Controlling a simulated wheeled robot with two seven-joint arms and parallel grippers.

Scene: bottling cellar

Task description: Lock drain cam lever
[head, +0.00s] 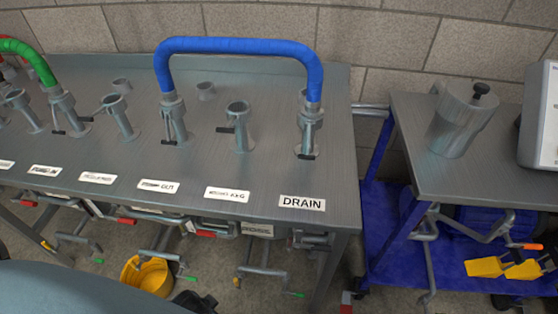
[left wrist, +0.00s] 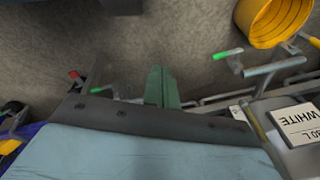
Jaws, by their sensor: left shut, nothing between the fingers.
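The DRAIN label (head: 302,202) is at the right front corner of the grey steel bench. Behind it stands the drain coupling (head: 311,118), with one end of the blue hose (head: 238,46) seated in its top. A dark-tipped cam lever (head: 306,156) shows low at the coupling's foot; whether it is locked I cannot tell. My left gripper (left wrist: 162,88) shows greenish fingers together and empty in the left wrist view, low over the floor and away from the lever. My right gripper is not in view.
Other couplings with levers, such as one capless port (head: 238,125), line the bench (head: 120,75). Crank handles (head: 262,270) stick out below its front edge. A yellow bucket (head: 150,277) is on the floor. A side table (head: 420,135) to the right holds a metal canister (head: 462,118).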

